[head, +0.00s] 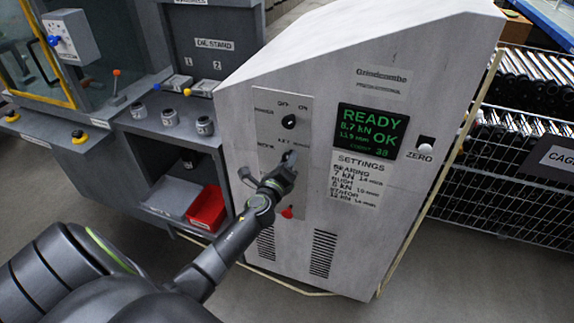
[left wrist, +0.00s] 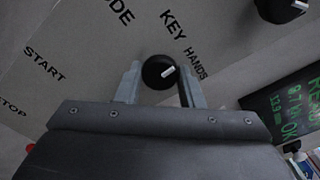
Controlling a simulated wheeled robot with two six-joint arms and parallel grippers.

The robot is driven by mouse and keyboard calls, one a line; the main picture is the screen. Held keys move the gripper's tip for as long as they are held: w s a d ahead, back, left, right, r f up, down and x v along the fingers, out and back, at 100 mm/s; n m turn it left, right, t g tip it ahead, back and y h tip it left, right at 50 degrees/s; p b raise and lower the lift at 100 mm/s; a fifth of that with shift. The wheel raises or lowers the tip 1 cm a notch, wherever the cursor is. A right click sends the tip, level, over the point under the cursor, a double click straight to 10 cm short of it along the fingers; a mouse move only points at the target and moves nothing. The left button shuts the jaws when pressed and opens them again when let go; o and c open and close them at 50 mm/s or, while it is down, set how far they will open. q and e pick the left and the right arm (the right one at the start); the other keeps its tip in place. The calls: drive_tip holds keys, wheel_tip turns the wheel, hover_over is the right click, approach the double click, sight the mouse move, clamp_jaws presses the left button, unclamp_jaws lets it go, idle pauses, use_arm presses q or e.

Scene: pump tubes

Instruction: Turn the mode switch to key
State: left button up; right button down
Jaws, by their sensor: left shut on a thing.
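The mode switch is a round black knob (left wrist: 156,78) with a white pointer mark, on the grey control panel (head: 266,107) of the press cabinet. In the left wrist view its mark points right and slightly up, closer to the word HANDS (left wrist: 195,64) than to KEY (left wrist: 173,25). My left gripper (head: 289,158) reaches the panel, with one finger on each side of the knob, shut on it; it also shows in the left wrist view (left wrist: 159,88). In the head view the gripper hides the knob. My right gripper is not in view.
Another black switch (head: 289,121) sits above, with OFF and ON labels. A red button (head: 287,213) is below. The green screen (head: 369,132) reads READY and OK. A white ZERO button (head: 425,142) is at right. A red bin (head: 207,208) stands in the shelf at left.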

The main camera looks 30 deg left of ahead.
use_arm(q)
drive_tip(key=n+b, duration=0.1)
drive_tip(key=n, duration=0.2)
drive_tip(key=shift+f+n, duration=0.15)
drive_tip(key=shift+n, duration=0.15)
drive_tip(key=shift+n+b, duration=1.05)
drive_tip(key=shift+n, duration=1.25)
drive_tip(key=o, duration=0.9)
drive_tip(key=shift+o, duration=0.2)
drive_tip(key=b+v, duration=0.1)
drive_tip(key=v, duration=1.6)
drive_tip(key=shift+s+d+r, duration=0.15)
drive_tip(key=shift+s+r, duration=0.05)
drive_tip(key=shift+r, duration=0.05)
